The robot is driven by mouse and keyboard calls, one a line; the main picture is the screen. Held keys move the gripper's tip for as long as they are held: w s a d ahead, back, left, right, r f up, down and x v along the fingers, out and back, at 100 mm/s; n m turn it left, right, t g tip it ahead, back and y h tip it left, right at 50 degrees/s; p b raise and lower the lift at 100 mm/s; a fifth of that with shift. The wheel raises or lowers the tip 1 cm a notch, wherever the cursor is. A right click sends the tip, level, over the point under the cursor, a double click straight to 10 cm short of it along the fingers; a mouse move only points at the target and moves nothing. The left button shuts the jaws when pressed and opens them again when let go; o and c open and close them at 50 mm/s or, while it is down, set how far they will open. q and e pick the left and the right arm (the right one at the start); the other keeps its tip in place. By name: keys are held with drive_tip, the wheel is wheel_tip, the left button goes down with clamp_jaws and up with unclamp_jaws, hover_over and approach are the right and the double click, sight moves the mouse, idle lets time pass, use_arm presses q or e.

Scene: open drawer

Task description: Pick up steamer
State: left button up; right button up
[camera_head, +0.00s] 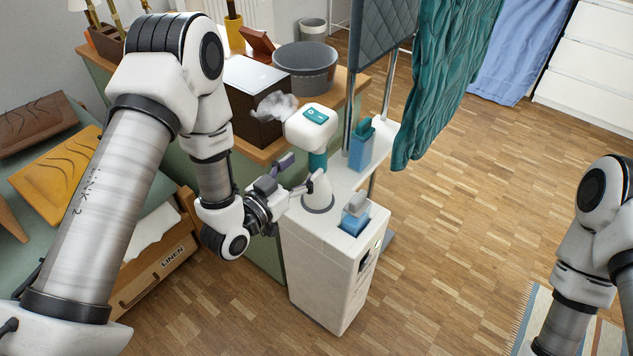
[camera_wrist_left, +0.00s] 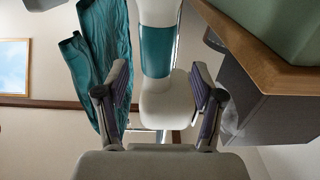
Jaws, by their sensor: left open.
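The steamer (camera_head: 317,160) stands upright on a white stand (camera_head: 325,260). It has a white head, a teal grip and a pale lower part, with vapour at its nozzle. In the left wrist view the steamer (camera_wrist_left: 157,52) runs down the middle of the picture between the two fingers. My left gripper (camera_head: 302,171) is open just left of the teal grip, its fingers pointing toward it. The left gripper also shows in the wrist view (camera_wrist_left: 162,88), with dark purple pads spread apart. I see no contact with the steamer. My right gripper is out of the picture; only the right arm shows.
Teal cloth (camera_head: 455,75) hangs behind on the right. A dark box (camera_head: 255,95) and a round grey tub (camera_head: 307,62) stand on the wooden counter. A drawer (camera_head: 160,265) is open below.

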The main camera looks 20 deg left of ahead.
sight(312, 161)
use_arm(q)
drive_tip(key=x, duration=0.5)
drive_tip(key=shift+w+d, duration=0.2)
drive_tip(key=shift+d, duration=0.1)
clamp_jaws()
drive_tip(key=shift+r, duration=0.1)
